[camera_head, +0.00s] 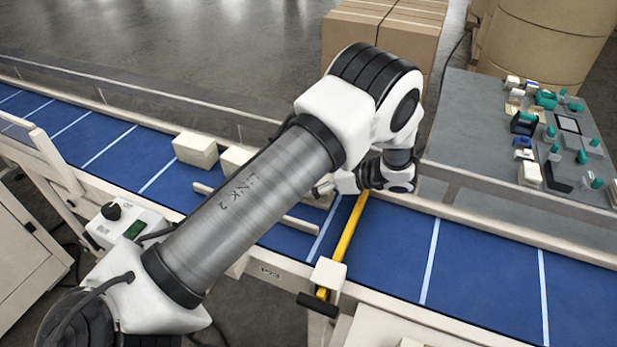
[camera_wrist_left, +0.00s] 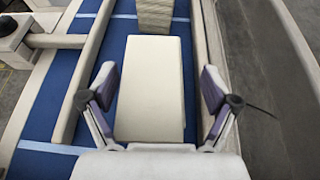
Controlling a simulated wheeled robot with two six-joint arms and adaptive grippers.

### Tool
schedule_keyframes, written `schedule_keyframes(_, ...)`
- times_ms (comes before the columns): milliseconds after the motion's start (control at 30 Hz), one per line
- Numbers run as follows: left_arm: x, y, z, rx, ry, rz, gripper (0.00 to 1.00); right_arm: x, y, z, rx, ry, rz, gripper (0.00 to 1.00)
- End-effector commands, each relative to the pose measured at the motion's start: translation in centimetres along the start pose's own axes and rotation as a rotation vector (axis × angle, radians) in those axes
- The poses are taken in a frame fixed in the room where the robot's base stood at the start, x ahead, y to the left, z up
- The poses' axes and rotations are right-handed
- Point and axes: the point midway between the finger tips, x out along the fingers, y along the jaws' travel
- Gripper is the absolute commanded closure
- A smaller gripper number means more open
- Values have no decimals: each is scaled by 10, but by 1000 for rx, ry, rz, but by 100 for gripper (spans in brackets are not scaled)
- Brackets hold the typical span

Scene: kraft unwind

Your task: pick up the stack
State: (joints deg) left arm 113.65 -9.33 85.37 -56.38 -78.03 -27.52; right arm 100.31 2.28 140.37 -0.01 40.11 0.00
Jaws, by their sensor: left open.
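A pale cream, block-shaped stack (camera_wrist_left: 150,100) lies on the blue conveyor belt in the left wrist view. My left gripper (camera_wrist_left: 158,84) is open, with one finger on each side of this stack. I see no clear contact between the fingers and its sides. In the head view, the stack (camera_head: 236,159) is partly hidden behind my arm, and the left gripper (camera_head: 326,187) shows only in part. A second pale block (camera_head: 195,149) sits just left of it; it also shows at the top of the left wrist view (camera_wrist_left: 155,16), with fine lines on its face.
The blue belt (camera_head: 480,262) is clear to the right. A yellow bar (camera_head: 346,238) crosses it near the gripper. Pale rails (camera_head: 520,231) edge the belt. A grey table (camera_head: 455,115) with several small parts stands at right, near cardboard boxes (camera_head: 385,40).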

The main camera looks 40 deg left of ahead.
Motion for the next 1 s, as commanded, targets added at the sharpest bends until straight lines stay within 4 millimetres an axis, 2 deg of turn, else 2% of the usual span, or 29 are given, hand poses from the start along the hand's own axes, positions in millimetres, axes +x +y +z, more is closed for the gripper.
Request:
schedule_keyframes(167, 1, 0, -1, 0, -1, -1, 12, 1, 0, 0, 0, -1, 0, 60)
schedule_keyframes(300, 0, 0, -1, -1, -1, -1, 62, 1, 0, 0, 0, -1, 0, 60)
schedule_keyframes(367, 0, 0, -1, 0, -1, -1, 82, 1, 0, 1, 0, -1, 0, 60)
schedule_keyframes(767, 0, 0, 1, 0, 0, -2, 82, 0, 0, 0, 0, -1, 0, 60)
schedule_keyframes(1000, -9, 4, 17, 0, -1, -2, 82, -14, 0, 0, 0, -1, 0, 60)
